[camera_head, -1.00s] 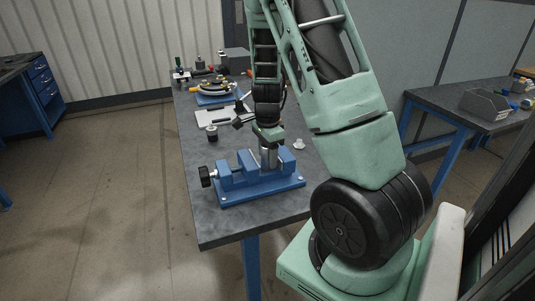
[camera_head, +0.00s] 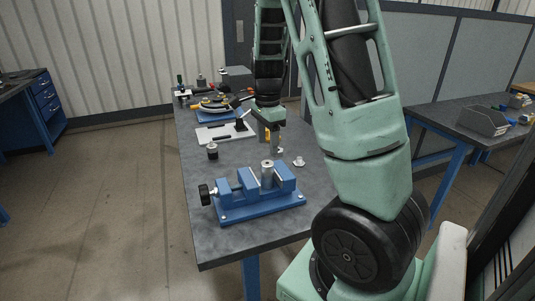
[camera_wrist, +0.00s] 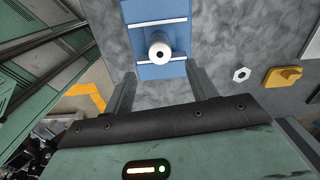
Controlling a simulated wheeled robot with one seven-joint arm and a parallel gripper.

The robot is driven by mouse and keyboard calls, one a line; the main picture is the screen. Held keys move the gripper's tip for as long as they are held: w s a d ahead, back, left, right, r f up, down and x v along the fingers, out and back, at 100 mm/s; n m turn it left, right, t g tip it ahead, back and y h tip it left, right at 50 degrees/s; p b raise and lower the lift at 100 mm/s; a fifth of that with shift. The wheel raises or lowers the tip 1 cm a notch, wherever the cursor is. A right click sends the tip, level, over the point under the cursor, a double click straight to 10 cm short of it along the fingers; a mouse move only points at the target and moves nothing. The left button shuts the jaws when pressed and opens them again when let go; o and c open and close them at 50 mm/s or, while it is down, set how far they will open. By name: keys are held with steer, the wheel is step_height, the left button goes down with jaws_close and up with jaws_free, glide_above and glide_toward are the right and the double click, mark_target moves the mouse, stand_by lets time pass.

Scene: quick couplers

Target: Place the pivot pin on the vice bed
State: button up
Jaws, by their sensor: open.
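The pivot pin (camera_head: 267,174) is a grey metal cylinder standing upright on the bed of the blue vice (camera_head: 262,208), between its jaws. In the wrist view the pin (camera_wrist: 159,52) appears from above, with a pale round top and a dark centre hole, over the blue vice (camera_wrist: 155,11). My gripper (camera_head: 271,148) is above and behind the pin in the head view, clear of it. In the wrist view the two fingers of my gripper (camera_wrist: 162,88) are spread apart with nothing between them. The pin's lower end is partly hidden by the front of the vice.
A small pale flanged part (camera_head: 299,162) lies on the grey bench (camera_head: 225,238) right of the vice. A dark-topped cylinder (camera_head: 212,152) stands left. Behind are a white tray (camera_head: 226,133) and several tools. The bench's front left is clear.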

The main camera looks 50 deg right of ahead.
steer(key=shift+a+r, duration=0.1)
steer(key=shift+r, duration=0.45)
steer(key=s+a+n+y, duration=0.1)
steer(key=a+n, duration=1.4)
steer(key=a, duration=1.2)
steer(key=s+a+n, duration=1.3)
steer(key=s+n, duration=0.2)
steer(key=s, duration=0.1)
steer(key=shift+a+r+n, duration=0.2)
steer(key=shift+a+n, duration=0.1)
steer(key=shift+n, duration=0.1)
